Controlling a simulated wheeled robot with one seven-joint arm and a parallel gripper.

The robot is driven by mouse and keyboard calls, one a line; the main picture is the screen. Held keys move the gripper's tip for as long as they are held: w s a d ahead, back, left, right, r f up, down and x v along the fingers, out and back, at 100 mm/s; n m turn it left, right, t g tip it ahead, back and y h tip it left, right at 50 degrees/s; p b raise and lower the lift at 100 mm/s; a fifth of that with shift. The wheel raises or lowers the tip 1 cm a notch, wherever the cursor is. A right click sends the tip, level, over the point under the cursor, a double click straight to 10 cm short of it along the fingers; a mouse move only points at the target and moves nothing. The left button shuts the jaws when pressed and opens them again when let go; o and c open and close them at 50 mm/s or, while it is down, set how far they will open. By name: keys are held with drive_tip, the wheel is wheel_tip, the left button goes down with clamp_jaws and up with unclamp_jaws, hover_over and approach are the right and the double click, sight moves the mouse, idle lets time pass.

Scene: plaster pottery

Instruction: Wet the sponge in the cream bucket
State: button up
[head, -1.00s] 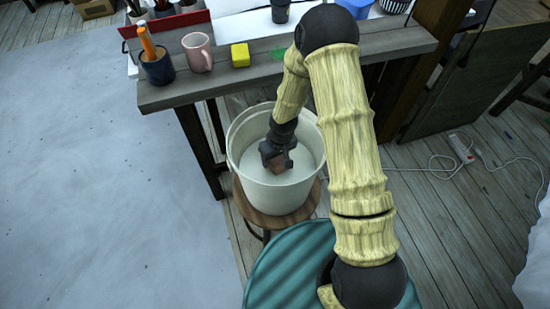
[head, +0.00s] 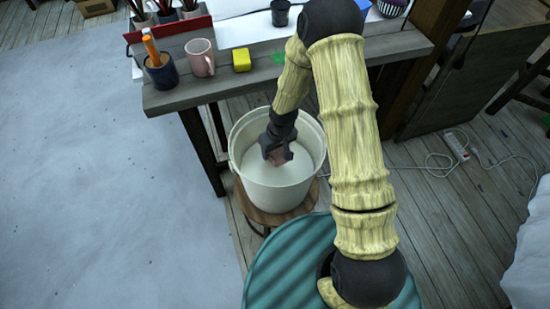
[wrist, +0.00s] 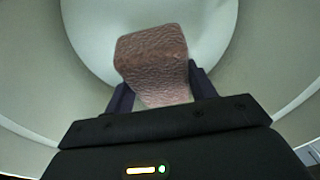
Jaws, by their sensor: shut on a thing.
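The cream bucket (head: 247,178) stands upright on a round wooden stool, with pale liquid or a pale bottom inside it. My gripper (head: 278,155) reaches down inside the bucket's rim. In the wrist view my gripper (wrist: 158,95) is shut on a pinkish-brown, rough-textured sponge (wrist: 152,58). The sponge (head: 281,157) also shows in the head view, small and partly covered by the fingers. I cannot tell whether it touches the liquid. The bucket's inner wall (wrist: 265,60) surrounds it in the wrist view.
A grey wooden table (head: 180,99) behind the bucket holds a dark cup with an orange tool (head: 161,72), a pink mug (head: 201,58) and a yellow block (head: 242,60). The stool (head: 252,208) bears the bucket. A teal round surface (head: 290,262) is in front. Open floor lies left.

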wheel_tip(320, 180, up, 16)
drive_tip(key=p, duration=1.2)
idle(0.7)
idle(2.2)
wheel_tip(320, 180, up, 4)
drive_tip(key=p, duration=0.3)
drive_tip(key=shift+p, duration=0.3)
idle(0.3)
drive_tip(key=w+d+f+m, duration=0.1)
drive_tip(key=d+f+m, duration=0.1)
drive_tip(key=d, duration=0.4)
drive_tip(key=d+f+m, duration=0.3)
drive_tip(key=d+f, duration=0.1)
drive_tip(key=d, duration=0.3)
drive_tip(key=shift+w+d+m+t, duration=0.3)
drive_tip(key=shift+w, duration=0.1)
